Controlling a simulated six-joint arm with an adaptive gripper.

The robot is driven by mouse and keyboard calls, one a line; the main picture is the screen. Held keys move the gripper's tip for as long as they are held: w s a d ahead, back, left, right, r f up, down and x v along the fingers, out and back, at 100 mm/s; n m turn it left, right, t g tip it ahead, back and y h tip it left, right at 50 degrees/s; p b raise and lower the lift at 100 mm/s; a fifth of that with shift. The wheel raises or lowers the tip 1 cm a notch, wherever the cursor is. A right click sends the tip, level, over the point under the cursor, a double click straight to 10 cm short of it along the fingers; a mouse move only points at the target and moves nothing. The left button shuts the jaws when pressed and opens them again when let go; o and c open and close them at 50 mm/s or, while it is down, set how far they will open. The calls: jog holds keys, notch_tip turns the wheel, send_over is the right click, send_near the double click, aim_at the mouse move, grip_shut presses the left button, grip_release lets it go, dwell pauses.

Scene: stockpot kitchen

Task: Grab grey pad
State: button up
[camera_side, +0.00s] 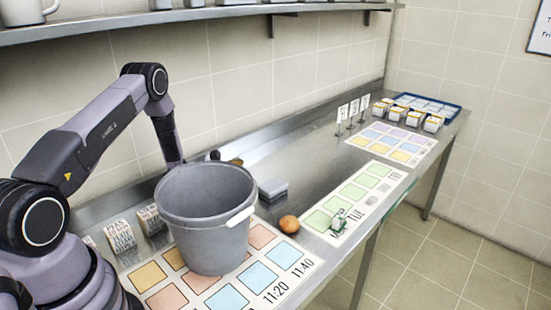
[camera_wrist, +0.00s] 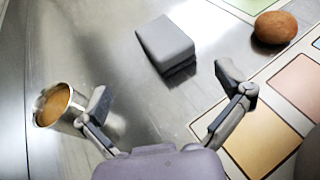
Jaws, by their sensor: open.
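The grey pad (camera_wrist: 166,42) is a small dark grey block lying on the steel counter, ahead of my gripper in the wrist view. In the side view the grey pad (camera_side: 273,189) sits just right of the big grey pot (camera_side: 205,210). My gripper (camera_wrist: 165,88) is open, with its two fingers spread apart and nothing between them. The pad is beyond the fingertips, between their lines and apart from them. In the side view the pot hides most of my gripper.
A metal cup with brown contents (camera_wrist: 55,106) stands close beside my left finger. A brown round item (camera_side: 289,224) lies right of the pad. Printed mats (camera_side: 355,197), small card stands (camera_side: 353,110) and a blue tray (camera_side: 428,107) lie farther right. Bare steel surrounds the pad.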

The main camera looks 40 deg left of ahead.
aim_at(270, 185)
jog(key=x, duration=1)
jog(key=shift+d, duration=0.2)
jog(key=c, duration=0.8)
jog(key=shift+c, duration=0.3)
